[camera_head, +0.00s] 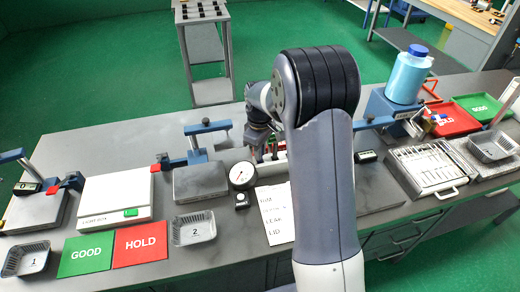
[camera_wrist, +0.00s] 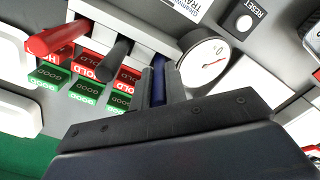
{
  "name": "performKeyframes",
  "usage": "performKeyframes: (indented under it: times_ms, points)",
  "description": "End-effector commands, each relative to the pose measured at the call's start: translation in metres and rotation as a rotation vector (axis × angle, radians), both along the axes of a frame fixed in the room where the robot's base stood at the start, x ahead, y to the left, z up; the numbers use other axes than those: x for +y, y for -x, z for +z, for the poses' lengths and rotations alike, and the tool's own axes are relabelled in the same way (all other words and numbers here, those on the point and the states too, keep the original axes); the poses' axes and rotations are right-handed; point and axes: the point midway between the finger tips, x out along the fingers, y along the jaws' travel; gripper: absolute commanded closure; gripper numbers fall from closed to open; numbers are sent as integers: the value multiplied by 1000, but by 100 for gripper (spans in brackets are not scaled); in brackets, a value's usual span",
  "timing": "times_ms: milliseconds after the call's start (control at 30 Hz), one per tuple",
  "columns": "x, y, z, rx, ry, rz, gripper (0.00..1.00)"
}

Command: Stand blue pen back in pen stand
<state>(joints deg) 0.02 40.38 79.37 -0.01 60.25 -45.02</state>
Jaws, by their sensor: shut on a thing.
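My gripper (camera_wrist: 160,88) is shut on the blue pen (camera_wrist: 158,80), which shows as a narrow blue strip between the dark fingers in the wrist view. The white pen stand (camera_wrist: 142,32) is just beyond the fingertips. A red pen (camera_wrist: 52,40) and a black pen (camera_wrist: 115,58) stick out of it. The blue pen's far end is close to the stand; I cannot tell whether it is inside. In the head view, my gripper (camera_head: 257,143) is over the white stand (camera_head: 272,168), partly hidden by my arm, and the blue pen cannot be made out.
A round dial gauge (camera_wrist: 205,62) stands close beside the fingers. Several red HOLD and green GOOD blocks (camera_wrist: 83,92) lie near the stand. In the head view, a paper list (camera_head: 276,212) lies in front, and a platform with a blue clamp (camera_head: 200,182) stands left.

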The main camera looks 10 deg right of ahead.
Motion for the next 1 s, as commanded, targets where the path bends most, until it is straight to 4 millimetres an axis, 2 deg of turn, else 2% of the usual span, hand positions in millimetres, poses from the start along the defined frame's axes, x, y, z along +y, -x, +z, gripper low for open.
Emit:
performKeyframes:
  times_ms: [1000]
  points:
    - [0,0,-10,0,0,0,100]
